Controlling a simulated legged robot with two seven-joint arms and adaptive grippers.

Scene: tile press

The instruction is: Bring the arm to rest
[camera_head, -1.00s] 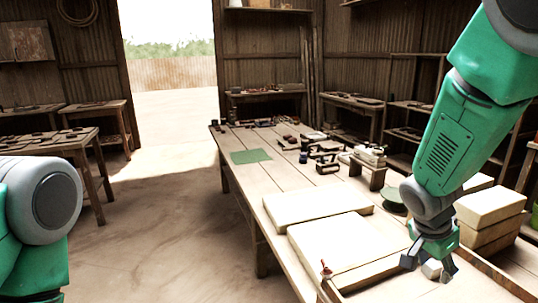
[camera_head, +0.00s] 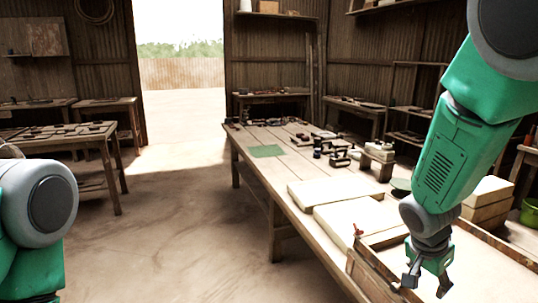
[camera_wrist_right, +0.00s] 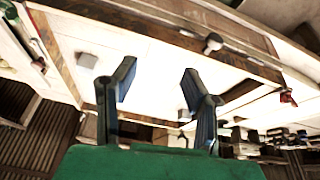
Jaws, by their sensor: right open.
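My right arm (camera_head: 445,165), green and grey, comes down from the upper right in the head view. Its gripper (camera_head: 428,284) hangs over the wooden-rimmed tray at the near end of the long table. The fingers are spread with nothing between them; the wrist view also shows this open gripper (camera_wrist_right: 157,88). A small grey block (camera_wrist_right: 87,60) lies on the pale surface in the wrist view, apart from the fingers. Of my left arm only a green and grey part (camera_head: 45,205) shows at the left edge; its gripper is out of view.
The long wooden table (camera_head: 262,180) carries pale slabs (camera_head: 362,222), a green mat (camera_head: 266,151) and several small dark tools. Pale blocks (camera_head: 487,200) are stacked beyond my right forearm, near a green bucket (camera_head: 529,212). The floor left of the table is clear.

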